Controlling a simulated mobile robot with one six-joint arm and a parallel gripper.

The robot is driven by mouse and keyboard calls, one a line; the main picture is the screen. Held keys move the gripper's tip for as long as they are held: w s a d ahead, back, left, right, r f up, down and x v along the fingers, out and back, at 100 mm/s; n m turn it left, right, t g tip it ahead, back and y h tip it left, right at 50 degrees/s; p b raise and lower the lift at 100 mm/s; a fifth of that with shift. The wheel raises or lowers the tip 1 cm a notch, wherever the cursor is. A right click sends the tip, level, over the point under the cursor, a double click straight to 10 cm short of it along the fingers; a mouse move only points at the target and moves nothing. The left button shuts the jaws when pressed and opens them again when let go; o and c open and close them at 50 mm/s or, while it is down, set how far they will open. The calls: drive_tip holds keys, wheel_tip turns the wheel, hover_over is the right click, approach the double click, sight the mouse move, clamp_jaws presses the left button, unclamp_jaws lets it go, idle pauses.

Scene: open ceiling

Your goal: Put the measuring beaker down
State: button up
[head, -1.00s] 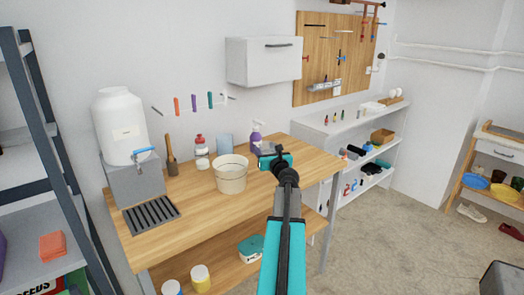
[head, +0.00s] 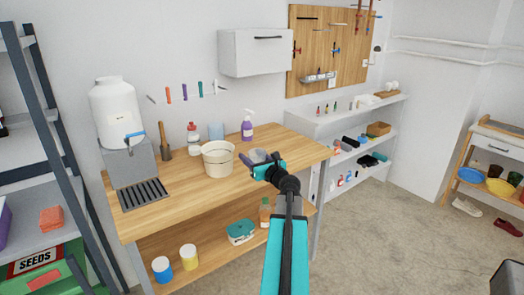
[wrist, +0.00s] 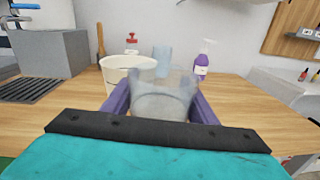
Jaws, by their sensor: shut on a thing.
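The measuring beaker is a clear, see-through vessel (wrist: 165,92) between the two purple fingers of my gripper (wrist: 161,108) in the wrist view. My gripper is shut on it. In the head view my gripper (head: 258,163) is over the right part of the wooden workbench (head: 300,152), and the beaker is small and partly hidden by it. Whether the beaker's base touches the benchtop cannot be told. A cream bucket (head: 217,160) stands on the bench just left of the beaker; it also shows in the wrist view (wrist: 115,75).
A purple spray bottle (head: 247,126), a red-capped bottle (head: 193,137) and a light blue container (head: 216,131) stand at the back of the bench. A white water tank (head: 118,110) and drain grate (head: 143,194) are at left. The bench's right end (head: 318,152) is clear.

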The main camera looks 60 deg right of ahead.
drive_tip(key=w+a+f+n+g+y, duration=0.2)
drive_tip(key=a+n+y, duration=0.3)
drive_tip(key=a, duration=1.3)
drive_tip(key=w+a+f+n+g+y, duration=0.2)
drive_tip(key=w+a+f+n+y, duration=0.3)
drive_tip(key=a, duration=1.4)
drive_tip(key=w+a+f+n+g+y, duration=0.1)
drive_tip(key=w+a+f+n+y, duration=0.2)
drive_tip(key=a+y, duration=0.8)
drive_tip(key=w+a+n, duration=0.1)
drive_tip(key=a+n, duration=0.1)
drive_tip(key=a, duration=0.5)
drive_tip(key=shift+a+f+g+y, duration=0.2)
drive_tip(key=shift+f+g+y, duration=0.1)
drive_tip(key=shift+f+g, duration=0.1)
drive_tip(key=shift+w+d, duration=0.1)
